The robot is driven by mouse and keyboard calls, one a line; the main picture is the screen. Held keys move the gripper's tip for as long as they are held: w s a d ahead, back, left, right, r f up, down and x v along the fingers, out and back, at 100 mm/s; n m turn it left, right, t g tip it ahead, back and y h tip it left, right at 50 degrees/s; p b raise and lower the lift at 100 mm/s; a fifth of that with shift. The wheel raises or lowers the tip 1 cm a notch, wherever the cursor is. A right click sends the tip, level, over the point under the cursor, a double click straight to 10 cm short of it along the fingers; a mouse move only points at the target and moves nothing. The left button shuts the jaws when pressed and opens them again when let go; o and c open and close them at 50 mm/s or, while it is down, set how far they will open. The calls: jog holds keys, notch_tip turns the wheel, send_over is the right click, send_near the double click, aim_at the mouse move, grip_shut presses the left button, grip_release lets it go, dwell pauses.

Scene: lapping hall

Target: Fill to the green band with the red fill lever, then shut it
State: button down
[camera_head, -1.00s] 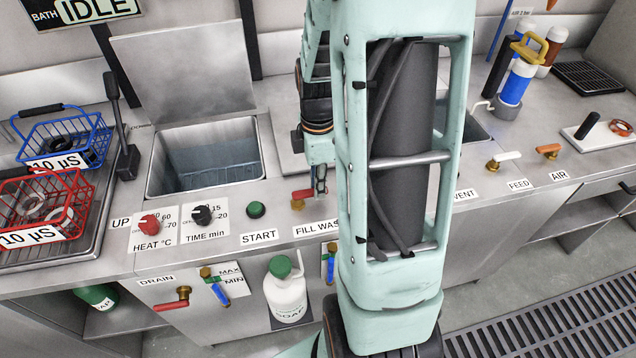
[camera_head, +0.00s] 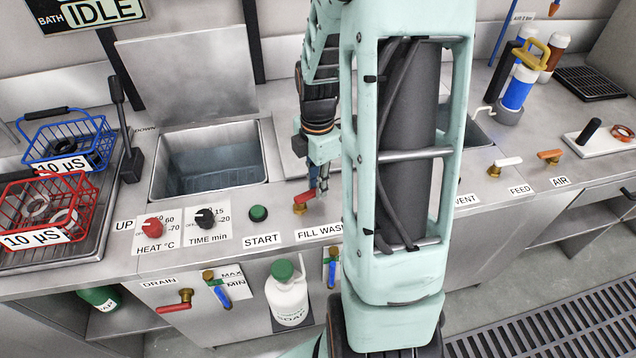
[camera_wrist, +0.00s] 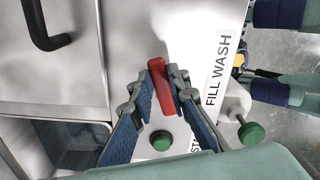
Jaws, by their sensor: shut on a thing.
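The red fill lever (camera_head: 304,197) sits on a brass valve on the counter, above the FILL WASH label (camera_head: 319,231). My gripper (camera_head: 319,188) is at the lever. In the wrist view the lever (camera_wrist: 161,88) lies between the two fingers of my gripper (camera_wrist: 166,70), which are shut on it. The wash tank (camera_head: 208,160) stands open at the left, with bluish water inside. Another gauge (camera_head: 331,268) is partly hidden by my arm. I cannot make out a green band.
Red (camera_head: 45,205) and blue (camera_head: 65,143) baskets stand at the left. The red drain lever (camera_head: 176,305), soap jug (camera_head: 288,296) and green start button (camera_head: 258,213) are near. White and orange valve levers (camera_head: 549,155) are at the right. The display (camera_head: 85,12) reads IDLE.

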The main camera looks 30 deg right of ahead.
jog(key=c, duration=1.8)
grip_release()
jog(key=shift+c, duration=0.2)
notch_tip(320, 180, up, 12)
